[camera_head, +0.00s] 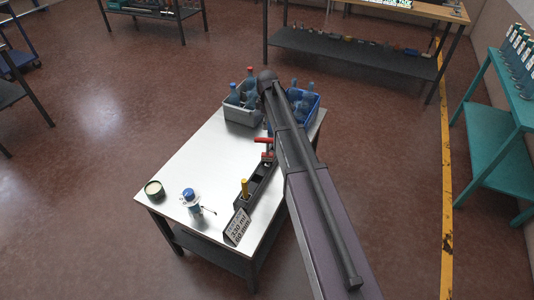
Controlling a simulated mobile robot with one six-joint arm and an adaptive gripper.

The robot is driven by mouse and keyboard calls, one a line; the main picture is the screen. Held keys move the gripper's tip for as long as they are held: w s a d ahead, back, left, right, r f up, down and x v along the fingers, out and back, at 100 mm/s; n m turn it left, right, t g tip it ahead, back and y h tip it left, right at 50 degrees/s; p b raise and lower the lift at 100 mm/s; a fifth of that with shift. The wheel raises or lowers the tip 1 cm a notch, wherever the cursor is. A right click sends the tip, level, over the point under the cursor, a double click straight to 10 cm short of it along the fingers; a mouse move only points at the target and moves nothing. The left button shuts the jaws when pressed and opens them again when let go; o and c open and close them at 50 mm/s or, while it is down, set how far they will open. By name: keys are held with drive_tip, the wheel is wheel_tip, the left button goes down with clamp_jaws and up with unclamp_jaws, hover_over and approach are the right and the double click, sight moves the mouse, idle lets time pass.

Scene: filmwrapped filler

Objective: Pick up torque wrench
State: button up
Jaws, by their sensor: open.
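No tool here can be surely told as the torque wrench at this size. A long dark rack (240,203) stands on the steel-topped table (190,160). A red-handled tool (264,142) stands at the rack's far end, close beside my arm. A yellow-handled tool (244,187) stands upright at its near end. A small thin dark item (208,210) lies beside a blue-capped bottle (190,197). My arm reaches from the lower right across the table's right side; its far joint is near the bottle crates. My gripper does not show, and my arm hides part of the tabletop.
A grey crate (242,115) and a blue crate (312,108) with bottles stand at the table's far end. A round tin (153,190) and a lettered sign (237,228) stand near the front. The tabletop's left middle is clear. A teal bench (490,120) stands right.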

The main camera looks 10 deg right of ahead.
sight(267, 139)
drive_tip(key=shift+f+b, duration=3.75)
drive_tip(key=shift+f, duration=0.25)
drive_tip(key=shift+f, duration=0.15)
wheel_tip(267, 139, down, 5)
drive_tip(key=b, duration=0.5)
drive_tip(key=shift+w, duration=0.1)
clamp_jaws()
